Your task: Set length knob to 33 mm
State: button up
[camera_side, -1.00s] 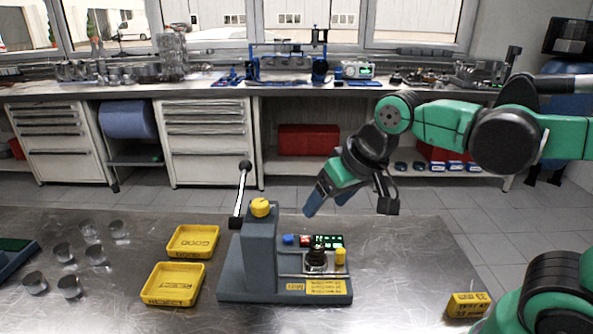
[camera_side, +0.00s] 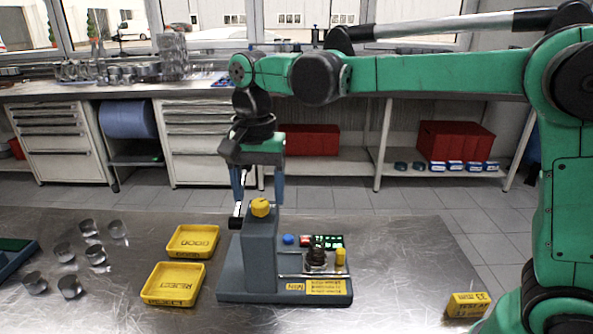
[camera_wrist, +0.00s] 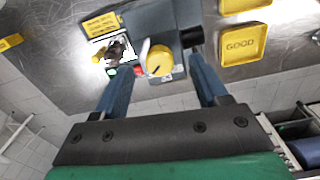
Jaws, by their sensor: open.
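A grey test fixture (camera_side: 262,250) stands on the metal bench. A yellow round knob (camera_side: 260,207) sits on top of its column; in the wrist view the knob (camera_wrist: 160,60) shows a pointer mark, but I cannot read a scale. A second, smaller yellow knob (camera_side: 340,257) stands at the fixture's right end. My gripper (camera_side: 258,194) points down over the column, its blue fingers open and apart. In the wrist view the fingers (camera_wrist: 166,64) appear on either side of the top knob; I cannot tell whether they touch it.
Yellow GOOD (camera_side: 213,242) and REJECT (camera_side: 172,299) trays and several metal cylinders lie to the left. A yellow card marked 33 (camera_side: 468,304) stands at right. The bench between fixture and card is clear.

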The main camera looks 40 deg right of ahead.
jog(key=shift+f, duration=0.85)
grip_shut()
jog(key=shift+n, duration=0.3)
jog(key=n, duration=0.9)
